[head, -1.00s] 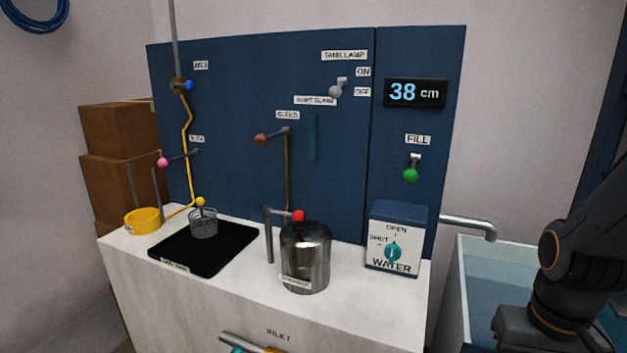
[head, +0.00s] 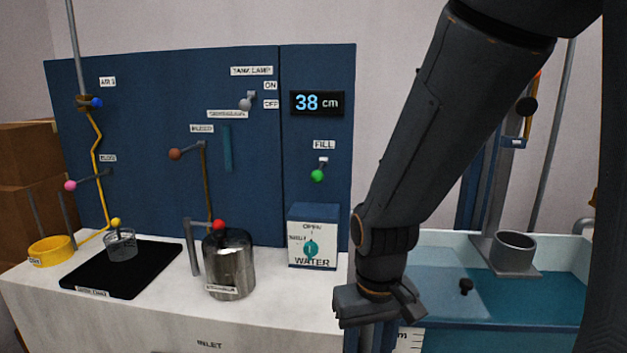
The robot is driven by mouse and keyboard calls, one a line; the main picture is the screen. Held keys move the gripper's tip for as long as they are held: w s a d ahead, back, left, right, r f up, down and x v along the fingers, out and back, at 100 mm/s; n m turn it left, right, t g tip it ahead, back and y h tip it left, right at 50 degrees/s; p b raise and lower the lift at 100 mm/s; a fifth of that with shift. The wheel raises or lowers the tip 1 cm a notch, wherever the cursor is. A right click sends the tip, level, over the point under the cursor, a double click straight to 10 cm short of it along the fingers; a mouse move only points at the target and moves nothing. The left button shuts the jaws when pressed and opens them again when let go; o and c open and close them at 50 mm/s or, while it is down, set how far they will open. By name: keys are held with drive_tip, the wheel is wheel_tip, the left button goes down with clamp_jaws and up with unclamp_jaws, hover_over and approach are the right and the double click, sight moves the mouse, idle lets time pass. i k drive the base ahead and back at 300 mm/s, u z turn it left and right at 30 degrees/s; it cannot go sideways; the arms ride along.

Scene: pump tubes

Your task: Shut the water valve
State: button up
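The water valve is a small teal knob (head: 311,249) on the front of a white-faced box with a blue top (head: 314,213), labelled WATER. OPEN is printed above the knob and SHUT to its left. The knob's pale mark looks upright, toward OPEN, but it is small. My gripper (head: 380,306) hangs at the lower end of my dark arm, to the right of and below the valve box in the picture. It does not touch the knob. Its fingers are not clear, so I cannot tell whether it is open.
A steel pot (head: 229,268) with a red-ended lever (head: 219,225) stands left of the valve box on the white counter (head: 150,315). A green FILL knob (head: 317,175) is above the box. A water tank (head: 490,305) lies to the right. The display (head: 316,103) reads 38 cm.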

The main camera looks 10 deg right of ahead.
sight(311, 248)
drive_tip(key=u, duration=1.3)
drive_tip(key=k, duration=0.8)
drive_tip(key=z, duration=1.3)
drive_tip(key=i, duration=0.55)
